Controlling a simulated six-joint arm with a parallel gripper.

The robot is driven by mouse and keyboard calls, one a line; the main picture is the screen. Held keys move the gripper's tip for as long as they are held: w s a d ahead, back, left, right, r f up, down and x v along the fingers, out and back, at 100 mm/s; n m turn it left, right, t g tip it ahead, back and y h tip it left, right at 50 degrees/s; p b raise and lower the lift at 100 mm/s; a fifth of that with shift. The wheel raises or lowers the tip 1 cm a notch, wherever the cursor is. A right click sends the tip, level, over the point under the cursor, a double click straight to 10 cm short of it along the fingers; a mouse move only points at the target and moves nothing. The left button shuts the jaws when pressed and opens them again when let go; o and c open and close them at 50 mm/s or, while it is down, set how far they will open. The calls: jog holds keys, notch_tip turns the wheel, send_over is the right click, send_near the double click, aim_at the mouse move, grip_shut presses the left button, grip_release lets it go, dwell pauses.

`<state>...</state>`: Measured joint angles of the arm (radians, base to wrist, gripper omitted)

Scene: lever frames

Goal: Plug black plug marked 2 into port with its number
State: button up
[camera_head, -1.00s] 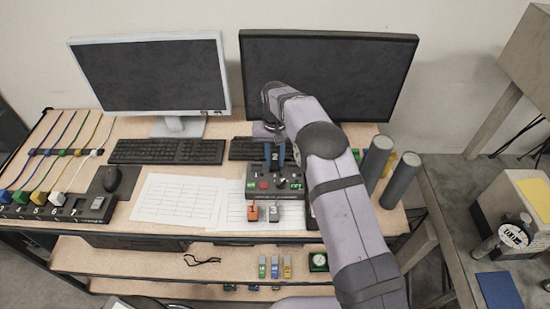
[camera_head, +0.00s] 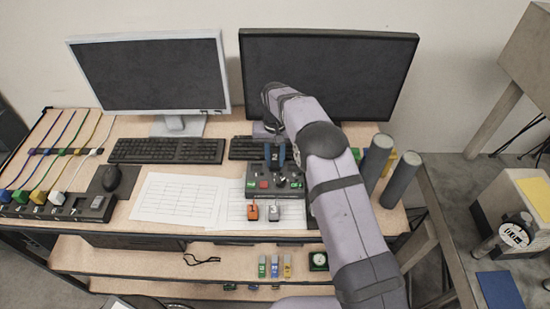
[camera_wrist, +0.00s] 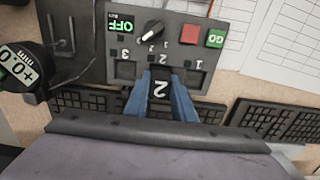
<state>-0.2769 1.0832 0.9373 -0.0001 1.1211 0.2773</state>
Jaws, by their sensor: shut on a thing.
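The black plug marked 2 (camera_head: 275,155) is held upright between the blue fingers of my gripper (camera_head: 275,158), which is shut on it. In the wrist view the plug (camera_wrist: 159,90) shows its white 2 between the fingertips (camera_wrist: 160,84). The dark control box (camera_head: 262,194) carries a row of ports labelled 3, 2 and 1. In the wrist view, port 3 (camera_wrist: 125,69) and port 1 (camera_wrist: 194,77) look empty. The plug is in line with the middle label 2 and hides that port. I cannot tell whether its tip is inside.
The box (camera_wrist: 172,22) has a knob (camera_wrist: 152,31), a red button (camera_wrist: 190,34) and a green GO button (camera_wrist: 215,38). A keyboard (camera_head: 166,151) and monitors stand behind. Orange (camera_head: 252,212) and grey (camera_head: 273,213) pieces lie in front. Grey cylinders (camera_head: 401,180) stand at right.

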jog(key=shift+f, duration=0.5)
dwell(1.3)
jog(key=o, duration=1.5)
jog(key=shift+r, duration=0.1)
jog(key=shift+r+p, duration=2.05)
jog(key=shift+r, duration=1.35)
jog(key=shift+d, duration=0.1)
